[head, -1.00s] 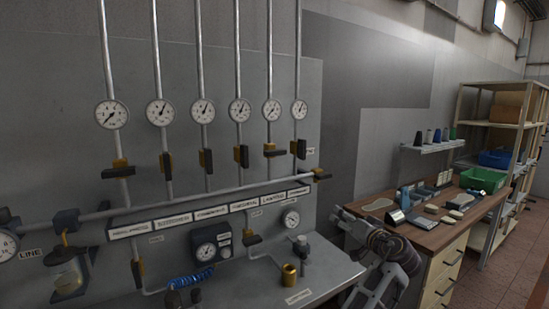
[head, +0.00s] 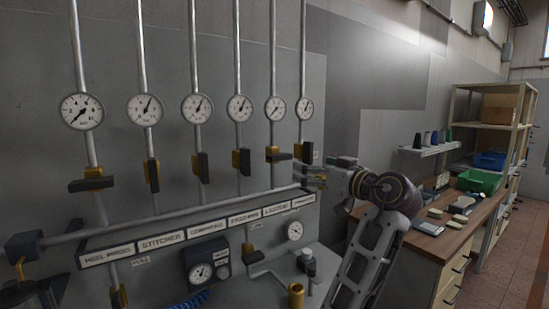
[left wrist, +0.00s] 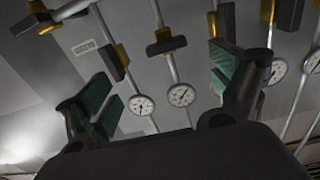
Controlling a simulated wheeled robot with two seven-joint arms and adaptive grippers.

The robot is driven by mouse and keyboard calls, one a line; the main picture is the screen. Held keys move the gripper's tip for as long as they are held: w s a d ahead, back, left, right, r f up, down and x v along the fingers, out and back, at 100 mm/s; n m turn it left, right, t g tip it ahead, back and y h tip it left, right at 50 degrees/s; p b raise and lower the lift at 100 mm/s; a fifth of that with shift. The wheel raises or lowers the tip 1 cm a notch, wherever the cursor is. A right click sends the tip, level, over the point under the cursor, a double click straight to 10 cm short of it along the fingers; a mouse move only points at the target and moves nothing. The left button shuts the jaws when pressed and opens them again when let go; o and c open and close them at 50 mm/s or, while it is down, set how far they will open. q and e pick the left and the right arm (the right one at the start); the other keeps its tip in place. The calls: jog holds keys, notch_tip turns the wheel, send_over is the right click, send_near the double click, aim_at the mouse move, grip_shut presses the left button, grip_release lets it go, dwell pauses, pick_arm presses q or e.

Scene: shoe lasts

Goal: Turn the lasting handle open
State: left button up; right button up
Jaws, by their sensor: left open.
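The lasting valve has a dark handle (head: 279,157) on a yellow body, above the LASTING label (head: 276,210). The handle lies crosswise to its vertical pipe. In the left wrist view, whose picture is upside down, the crosswise handle (left wrist: 166,46) shows between and beyond my fingers. My left gripper (head: 312,174) is raised in front of the manifold's right end, to the right of and below the lasting handle, and apart from it. In the left wrist view my left gripper (left wrist: 160,88) is open and empty, with green finger pads. My right gripper is not in view.
The finishing valve (head: 305,152) stands close on the right, its handle along its pipe. The heel-press handle (head: 91,184) is also crosswise. Gauges (head: 275,108) hang above the valves. A workbench (head: 430,245) with a green bin (head: 480,181) stands at the right.

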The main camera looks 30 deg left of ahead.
aim_at(283, 156)
pick_arm(q)
jog(key=shift+s+a+r+n, duration=0.25)
jog(key=shift+a+r+n, duration=0.05)
jog(key=shift+a+r, duration=0.15)
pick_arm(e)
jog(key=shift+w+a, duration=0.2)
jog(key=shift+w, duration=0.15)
pick_arm(q)
jog(key=shift+d, duration=0.1)
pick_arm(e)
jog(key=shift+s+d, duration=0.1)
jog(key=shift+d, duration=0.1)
pick_arm(q)
jog(key=p+x, duration=0.2)
jog(key=x, duration=1)
jog(key=shift+a, duration=0.25)
jog(key=shift+w+a, duration=0.2)
jog(key=shift+a, duration=0.45)
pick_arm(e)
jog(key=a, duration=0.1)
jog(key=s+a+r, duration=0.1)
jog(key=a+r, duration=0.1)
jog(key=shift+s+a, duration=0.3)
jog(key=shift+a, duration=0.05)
